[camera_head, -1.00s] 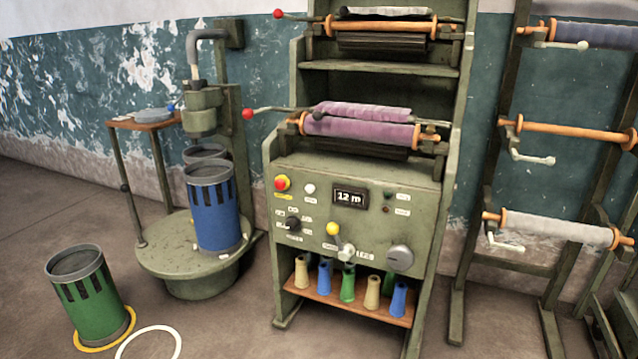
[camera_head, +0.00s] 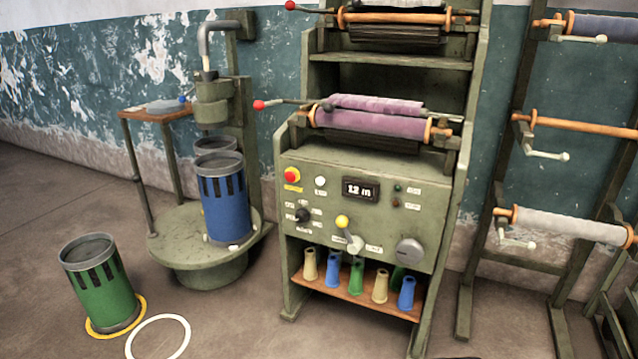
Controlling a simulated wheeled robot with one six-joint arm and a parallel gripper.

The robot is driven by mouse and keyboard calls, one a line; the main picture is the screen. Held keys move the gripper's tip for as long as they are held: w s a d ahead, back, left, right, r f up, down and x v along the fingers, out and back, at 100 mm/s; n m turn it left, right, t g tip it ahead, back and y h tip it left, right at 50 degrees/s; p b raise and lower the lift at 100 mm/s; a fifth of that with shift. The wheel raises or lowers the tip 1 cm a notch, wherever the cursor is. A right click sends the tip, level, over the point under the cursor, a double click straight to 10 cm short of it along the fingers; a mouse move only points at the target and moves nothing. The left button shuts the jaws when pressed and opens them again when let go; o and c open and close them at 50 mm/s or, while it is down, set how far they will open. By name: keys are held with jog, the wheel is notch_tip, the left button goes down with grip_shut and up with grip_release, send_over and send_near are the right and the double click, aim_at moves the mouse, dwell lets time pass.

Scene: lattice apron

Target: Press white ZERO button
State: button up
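The white button (camera_head: 320,181) is a small round knob on the green machine's front panel (camera_head: 385,225). It sits just right of the red mushroom button (camera_head: 292,175) and left of the display (camera_head: 361,189), which reads about 12 m. A small label under the white button is too small to read. My gripper is not in view.
A blue can (camera_head: 225,200) and green can (camera_head: 98,285) stand left.

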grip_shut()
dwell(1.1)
